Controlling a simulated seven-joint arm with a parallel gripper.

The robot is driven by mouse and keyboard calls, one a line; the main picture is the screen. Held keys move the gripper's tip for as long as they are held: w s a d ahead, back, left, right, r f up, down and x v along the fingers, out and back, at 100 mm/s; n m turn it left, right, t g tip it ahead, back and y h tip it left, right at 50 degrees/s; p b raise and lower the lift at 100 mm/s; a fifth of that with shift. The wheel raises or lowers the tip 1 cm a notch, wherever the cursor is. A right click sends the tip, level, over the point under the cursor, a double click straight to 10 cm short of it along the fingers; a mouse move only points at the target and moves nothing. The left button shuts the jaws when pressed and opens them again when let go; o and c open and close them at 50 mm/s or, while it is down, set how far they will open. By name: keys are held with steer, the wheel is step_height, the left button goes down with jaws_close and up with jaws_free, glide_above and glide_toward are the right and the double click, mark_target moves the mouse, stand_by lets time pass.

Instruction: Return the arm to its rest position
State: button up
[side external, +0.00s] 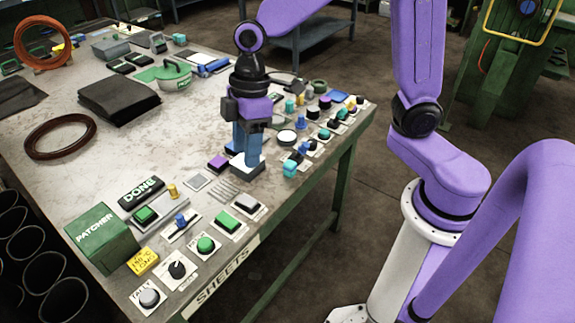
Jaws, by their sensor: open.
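My gripper (246,163) points down over the right-hand side of the worktable (170,155), among the panels and buttons near the table's edge. Its blue fingers are open, and I see no object held between them. The fingertips are low, close to a small purple block (218,162) and a dark grey block at their foot. I cannot tell whether the fingers touch anything. My purple arm reaches in from the top right, and its wrist stands above the table.
Several buttons, a knob and a green PATCHER box (103,238) stand at the table's near end. A DONE sign (141,191) lies behind them. Small controls (322,133) crowd the right edge. A brown ring (61,136) and black sheets (118,100) lie left. The table's middle is bare.

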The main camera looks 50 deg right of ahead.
steer(key=s+d+h, duration=0.1)
steer(key=s+d, duration=0.4)
steer(key=s, duration=0.4)
steer(key=s+d+h, duration=0.1)
steer(key=s+d, duration=0.5)
steer(key=s, duration=0.4)
steer(key=shift+d+r+m, duration=0.15)
steer(key=shift+m, duration=0.15)
